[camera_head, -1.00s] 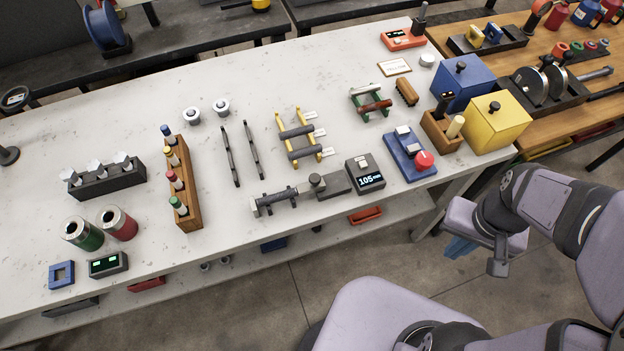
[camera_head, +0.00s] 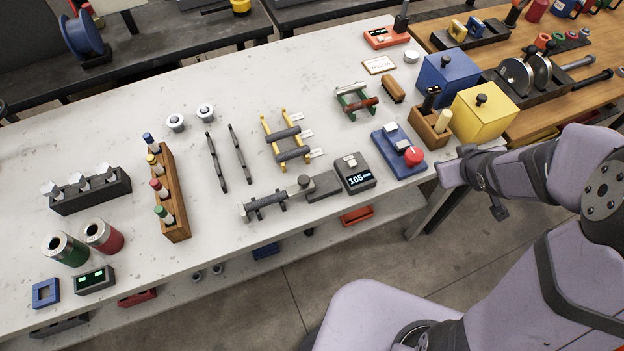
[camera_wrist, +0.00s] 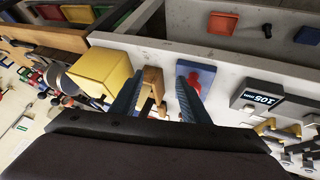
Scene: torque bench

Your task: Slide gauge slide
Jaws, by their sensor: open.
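The length gauge lies near the front edge of the pale bench in the head view. Its slide (camera_head: 305,182) has a round dark knob and stands at the right end of a threaded dark part (camera_head: 268,202) on a cradle. A dark block (camera_head: 324,186) joins on its right, beside the display (camera_head: 355,173), which reads 105. The display also shows in the wrist view (camera_wrist: 262,98). My gripper (camera_wrist: 159,76) is open and empty, its two blue fingers apart. It is right of the gauge, around the bench's right end; its fingers are not clear in the head view.
A blue device with a red button (camera_head: 413,156), a wooden holder (camera_head: 428,128) and a yellow box (camera_head: 485,113) stand right of the display. A rack with yellow rails (camera_head: 276,147) stands behind the gauge. Floor is free before the bench.

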